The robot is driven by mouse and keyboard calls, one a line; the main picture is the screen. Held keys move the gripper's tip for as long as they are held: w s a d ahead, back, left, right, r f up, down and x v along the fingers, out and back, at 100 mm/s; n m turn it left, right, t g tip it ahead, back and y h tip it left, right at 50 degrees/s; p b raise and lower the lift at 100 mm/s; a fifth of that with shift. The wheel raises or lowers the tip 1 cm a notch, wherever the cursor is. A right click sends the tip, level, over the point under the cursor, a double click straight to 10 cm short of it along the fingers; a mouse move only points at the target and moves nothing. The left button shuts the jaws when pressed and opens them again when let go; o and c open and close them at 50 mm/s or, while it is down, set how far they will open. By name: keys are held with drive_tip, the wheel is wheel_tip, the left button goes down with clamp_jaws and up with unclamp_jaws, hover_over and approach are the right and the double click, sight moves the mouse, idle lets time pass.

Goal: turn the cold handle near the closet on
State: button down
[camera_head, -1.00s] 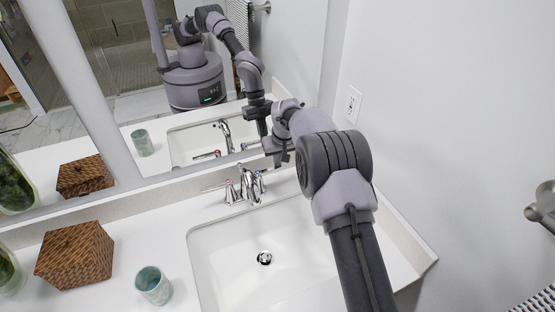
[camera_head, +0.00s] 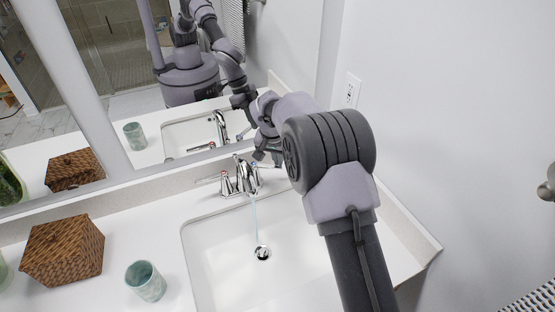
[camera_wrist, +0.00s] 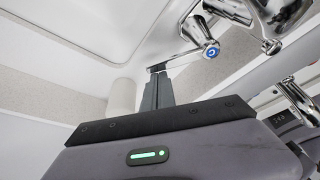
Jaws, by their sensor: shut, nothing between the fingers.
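The cold handle (camera_wrist: 207,48) is a chrome lever with a blue cap in the wrist view. Its thin arm reaches left to the tips of my gripper (camera_wrist: 157,72), at or very near contact. My gripper is shut and empty, its two fingers together. In the head view the cold handle (camera_head: 257,176) is on the right of the faucet (camera_head: 243,174), and my gripper (camera_head: 268,158) is just right of it, partly hidden by my arm. A thin stream of water (camera_head: 255,220) runs from the spout to the drain.
The red-marked handle (camera_head: 222,179) is on the faucet's left. Below is the white sink (camera_head: 205,250). A green cup (camera_head: 146,281) and a wicker box (camera_head: 63,250) stand on the counter at left. The mirror (camera_head: 120,60) is behind, and a wall (camera_head: 450,110) at right.

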drive_tip(key=shift+s+m+b, duration=0.35)
drive_tip(key=shift+s+m, duration=0.3)
drive_tip(key=shift+m, duration=0.25)
drive_tip(key=shift+s+a, duration=0.2)
drive_tip(key=shift+s, duration=0.2)
